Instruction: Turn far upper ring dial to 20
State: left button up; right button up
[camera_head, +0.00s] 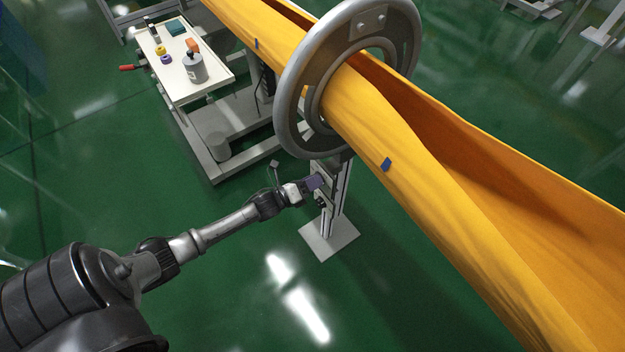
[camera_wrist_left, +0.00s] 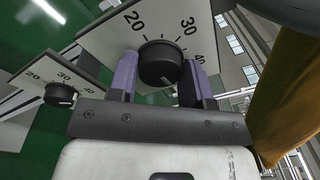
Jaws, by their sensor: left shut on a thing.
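The upper ring dial is a black round knob (camera_wrist_left: 160,62) on a white scale plate (camera_wrist_left: 100,38) with 20, 30 and 40 printed around it, in the left wrist view. My left gripper (camera_wrist_left: 160,80) has its two purple fingers on either side of this knob and is shut on it. I cannot make out the knob's pointer. In the head view my left gripper (camera_head: 315,183) is at the post below the large grey ring (camera_head: 294,85), and hides the dial there. My right gripper is not in view.
A second black dial (camera_wrist_left: 60,95) with its own scale sits to the left in the wrist view. A long yellow felt tube (camera_head: 440,200) runs through the ring. The post's base plate (camera_head: 325,240) stands on green floor. A cart (camera_head: 185,85) with small items is behind.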

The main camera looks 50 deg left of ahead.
pick_arm(q)
jog(key=shift+d+m+y+p, duration=0.1)
jog(key=shift+m+y+p, duration=0.9)
jog(key=shift+m, duration=5)
jog(key=shift+d+m+p, duration=0.1)
jog(key=shift+m+p, duration=1.95)
jog(key=shift+m, duration=3.95)
jog(key=shift+d+m+y+p, duration=0.1)
jog(key=shift+m+y+p, duration=0.9)
jog(key=shift+m, duration=5)
jog(key=shift+h+p, duration=0.5)
jog(key=o, duration=0.9)
